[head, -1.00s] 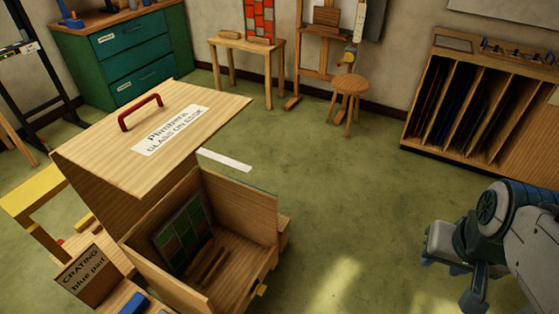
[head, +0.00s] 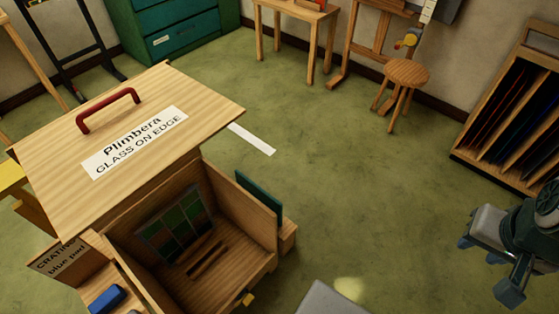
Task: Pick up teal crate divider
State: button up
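The teal crate divider (head: 260,195) is a flat, dark teal panel. It stands on edge at the outer right side of the open wooden crate (head: 250,222), and its lower part is hidden behind the crate wall. My gripper (head: 487,268) is at the right edge of the head view, well to the right of the divider and apart from it. Its fingers are spread with nothing visible between them.
The crate's raised lid (head: 60,155) has a red handle (head: 108,110). A leaded panel (head: 175,228) leans inside the crate. A blue pad (head: 106,298) lies at lower left. A stool (head: 407,73) and rack (head: 515,110) stand behind.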

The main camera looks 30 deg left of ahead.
aim_at(275, 205)
jog(key=i, duration=2)
jog(key=u, duration=3.2)
